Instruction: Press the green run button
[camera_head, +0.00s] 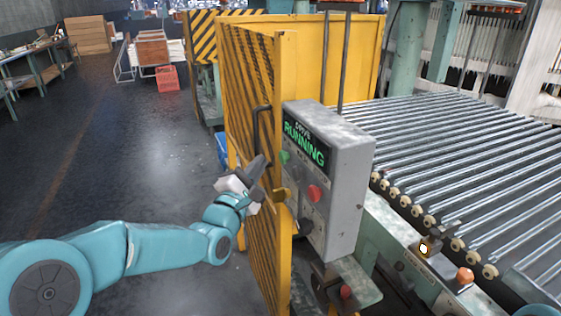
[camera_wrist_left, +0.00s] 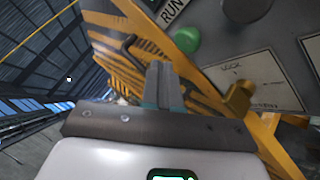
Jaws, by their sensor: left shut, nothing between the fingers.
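The green run button (camera_head: 284,156) is on the front of a grey control box (camera_head: 347,165), left of and just below a screen (camera_head: 305,145) that reads "DRIVE RUNNING". In the left wrist view the green button (camera_wrist_left: 187,39) sits by a "RUN" label, a little above and right of my fingertips. My left gripper (camera_head: 262,162) is shut and empty, its fingers pointing up toward the box. The fingertips (camera_wrist_left: 159,66) appear apart from the button; the exact gap is hard to judge. My right gripper is not in view.
A red button (camera_head: 314,193), a black knob (camera_head: 306,226) and a brass-coloured fitting (camera_head: 280,195) are on the box near the green button. A roller conveyor (camera_head: 470,150) lies to the right.

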